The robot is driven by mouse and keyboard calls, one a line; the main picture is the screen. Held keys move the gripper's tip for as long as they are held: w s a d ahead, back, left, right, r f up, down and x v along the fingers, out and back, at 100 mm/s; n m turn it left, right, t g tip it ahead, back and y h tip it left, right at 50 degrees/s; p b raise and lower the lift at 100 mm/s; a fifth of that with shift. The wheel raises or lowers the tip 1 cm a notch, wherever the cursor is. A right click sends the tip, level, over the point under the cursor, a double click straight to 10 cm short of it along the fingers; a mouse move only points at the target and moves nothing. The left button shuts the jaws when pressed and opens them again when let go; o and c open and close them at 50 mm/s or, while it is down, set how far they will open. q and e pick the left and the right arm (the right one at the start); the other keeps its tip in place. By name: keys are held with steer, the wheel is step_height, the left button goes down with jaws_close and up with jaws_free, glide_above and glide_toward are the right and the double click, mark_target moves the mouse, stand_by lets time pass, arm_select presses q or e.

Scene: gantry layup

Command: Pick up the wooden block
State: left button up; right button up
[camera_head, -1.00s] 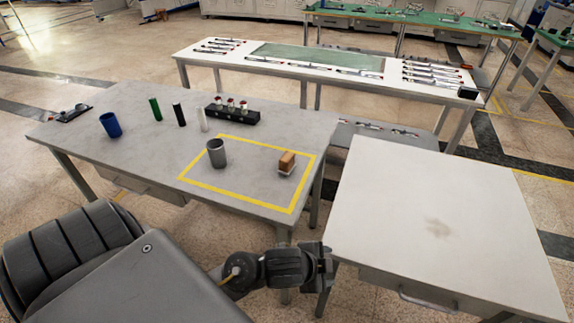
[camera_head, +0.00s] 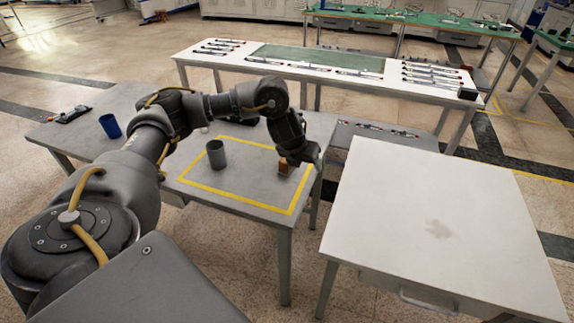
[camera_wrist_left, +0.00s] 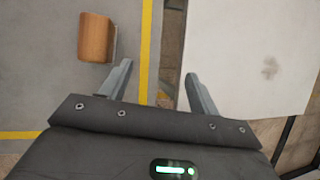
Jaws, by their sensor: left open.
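The wooden block (camera_head: 285,169) is a small brown block on the grey table, inside the yellow tape outline near its right side. In the head view my left gripper (camera_head: 290,162) is right above it and hides part of it. In the left wrist view the block (camera_wrist_left: 96,38) lies at the upper left, outside the gap between the fingers. My left gripper (camera_wrist_left: 157,82) is open and empty there, with its fingers to the right of the block, over the table edge and yellow tape. My right gripper is not in view.
A grey cup (camera_head: 216,155) stands inside the tape, left of the block. A blue cup (camera_head: 110,126) stands at the table's left. A white table (camera_head: 440,220) stands to the right across a narrow gap. My left arm hides the table's middle back.

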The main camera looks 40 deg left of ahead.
arm_select(q)
steer(key=s+a+r+g+y, duration=0.1)
steer(key=a+r, duration=0.3)
steer(key=a, duration=0.4)
steer(key=x, duration=0.4)
steer(key=shift+s+f, duration=0.1)
steer(key=shift+f, duration=0.2)
steer(key=shift+w+a+f, duration=0.1)
steer(key=shift+w+f, duration=0.15)
steer(key=shift+f, duration=0.35)
steer(key=p+x, duration=0.1)
steer(key=x, duration=0.2)
steer(key=shift+w+a+f, duration=0.1)
steer(key=shift+f, duration=0.25)
steer(key=shift+w+f, duration=0.15)
steer(key=shift+f, duration=0.35)
steer(key=c, duration=1.1)
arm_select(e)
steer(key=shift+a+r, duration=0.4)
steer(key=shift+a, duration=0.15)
